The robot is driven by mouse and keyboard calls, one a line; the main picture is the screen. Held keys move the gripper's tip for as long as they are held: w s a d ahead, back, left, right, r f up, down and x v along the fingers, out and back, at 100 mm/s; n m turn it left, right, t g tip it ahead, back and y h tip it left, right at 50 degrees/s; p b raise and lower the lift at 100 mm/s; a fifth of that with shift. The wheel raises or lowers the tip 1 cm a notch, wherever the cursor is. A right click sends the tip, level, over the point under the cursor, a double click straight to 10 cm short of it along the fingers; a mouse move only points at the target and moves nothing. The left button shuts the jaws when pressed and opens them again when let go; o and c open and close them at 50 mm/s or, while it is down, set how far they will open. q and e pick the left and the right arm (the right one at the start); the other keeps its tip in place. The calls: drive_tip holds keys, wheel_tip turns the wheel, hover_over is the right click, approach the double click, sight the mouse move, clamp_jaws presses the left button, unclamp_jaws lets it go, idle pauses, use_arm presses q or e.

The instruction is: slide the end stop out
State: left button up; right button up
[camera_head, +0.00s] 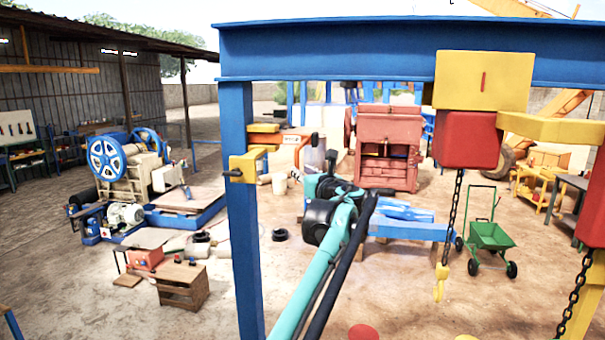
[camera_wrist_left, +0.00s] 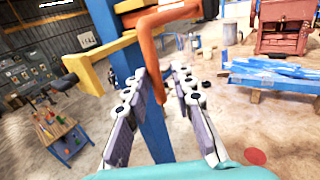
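An orange bent piece (camera_head: 290,138), which looks like the end stop, sits beside the blue post (camera_head: 241,230), next to yellow blocks (camera_head: 264,128). In the left wrist view the orange piece (camera_wrist_left: 157,75) hangs down as a rod in the gap between my finger pads. My left gripper (camera_wrist_left: 158,98) is open around its lower end, with a gap visible on both sides; contact cannot be seen. In the head view the left gripper (camera_head: 316,156) is small and partly hidden by my wrist. My right gripper is not in view.
A yellow clamp (camera_head: 243,168) with a black knob sticks out left of the post. A yellow hook (camera_head: 439,282) hangs on a chain from the blue overhead beam (camera_head: 340,50). A blue stand (camera_head: 405,226), green cart (camera_head: 490,236) and red crusher (camera_head: 388,150) stand beyond.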

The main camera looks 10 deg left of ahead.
use_arm(q)
drive_tip(key=v, duration=1.2)
drive_tip(key=shift+a, duration=0.1)
drive_tip(key=s+a+f+n+g+h+b, duration=0.15)
drive_tip(key=s+a+f+n+b, duration=0.35)
drive_tip(key=f, duration=0.7)
drive_tip(key=s+a+f+n+g+b, duration=0.2)
drive_tip(key=s+a+f+n+b, duration=0.4)
drive_tip(key=f, duration=0.5)
drive_tip(key=s+a+f+n+g+h+b, duration=0.15)
drive_tip(key=s+f+b, duration=0.25)
drive_tip(key=f+b, duration=0.55)
drive_tip(key=s+f+n+g+h+b, duration=0.1)
drive_tip(key=s+f+n+b, duration=0.4)
drive_tip(key=f, duration=1)
drive_tip(key=s+d+f+n+g+h+b, duration=0.1)
drive_tip(key=s+f+n+h+b, duration=0.2)
drive_tip(key=f, duration=1.2)
drive_tip(key=s+d+f+n+g+h+b, duration=0.1)
drive_tip(key=s+f+n+h+b, duration=0.1)
drive_tip(key=s+f+n+b, duration=0.7)
drive_tip(key=s+f, duration=0.4)
drive_tip(key=f, duration=0.2)
drive_tip(key=shift+d+f+h, duration=0.2)
drive_tip(key=shift+h, duration=0.1)
